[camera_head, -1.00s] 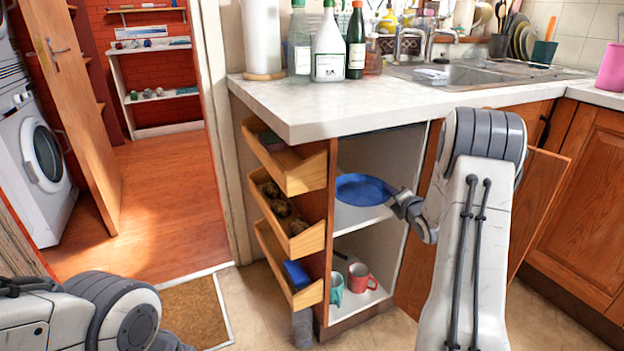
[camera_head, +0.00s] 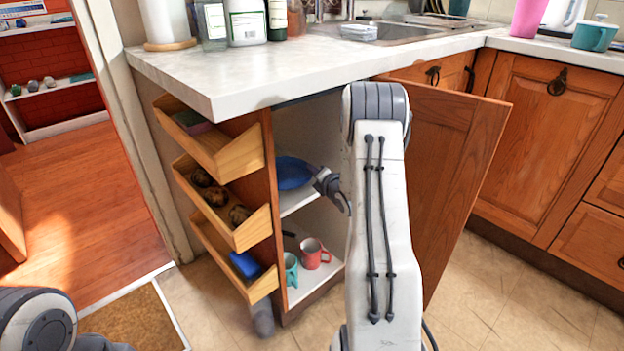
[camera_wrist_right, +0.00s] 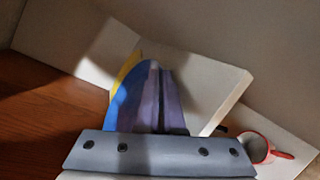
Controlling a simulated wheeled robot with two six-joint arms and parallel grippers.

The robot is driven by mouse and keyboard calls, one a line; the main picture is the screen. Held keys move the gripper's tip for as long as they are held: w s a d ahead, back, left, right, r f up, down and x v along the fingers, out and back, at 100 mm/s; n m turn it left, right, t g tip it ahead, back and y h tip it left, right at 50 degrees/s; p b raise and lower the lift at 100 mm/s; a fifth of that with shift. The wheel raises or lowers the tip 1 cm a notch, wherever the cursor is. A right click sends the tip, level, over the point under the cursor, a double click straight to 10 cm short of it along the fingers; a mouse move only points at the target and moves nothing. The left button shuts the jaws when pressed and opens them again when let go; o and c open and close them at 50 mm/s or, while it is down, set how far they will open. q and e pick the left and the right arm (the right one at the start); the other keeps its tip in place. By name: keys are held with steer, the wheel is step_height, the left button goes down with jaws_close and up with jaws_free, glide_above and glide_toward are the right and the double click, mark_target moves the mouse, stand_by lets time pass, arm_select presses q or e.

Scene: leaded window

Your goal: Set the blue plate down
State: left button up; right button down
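The blue plate (camera_head: 290,173) is inside the open cupboard, at the level of the upper shelf (camera_head: 298,200). My right gripper (camera_head: 319,181) reaches in from the right and is at the plate's right edge, shut on it. In the right wrist view the plate (camera_wrist_right: 128,98) shows as a blue sliver with a yellowish edge against the fingers (camera_wrist_right: 160,80). I cannot tell whether the plate's underside touches the shelf. My left gripper is out of view.
A red mug (camera_head: 314,253) and a teal mug (camera_head: 291,269) stand on the cupboard's lower shelf. Pull-out racks (camera_head: 222,205) flank the opening on the left; the open wooden door (camera_head: 452,160) is on the right. The white countertop (camera_head: 230,80) is above.

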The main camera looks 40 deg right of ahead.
step_height(320, 180, down, 2)
steer(key=shift+f, duration=0.1)
steer(key=shift+d, duration=0.1)
steer(key=shift+s, duration=0.1)
steer(key=shift+f+b, duration=0.15)
steer(key=shift+b, duration=0.3)
steer(key=c, duration=1.3)
jaws_free()
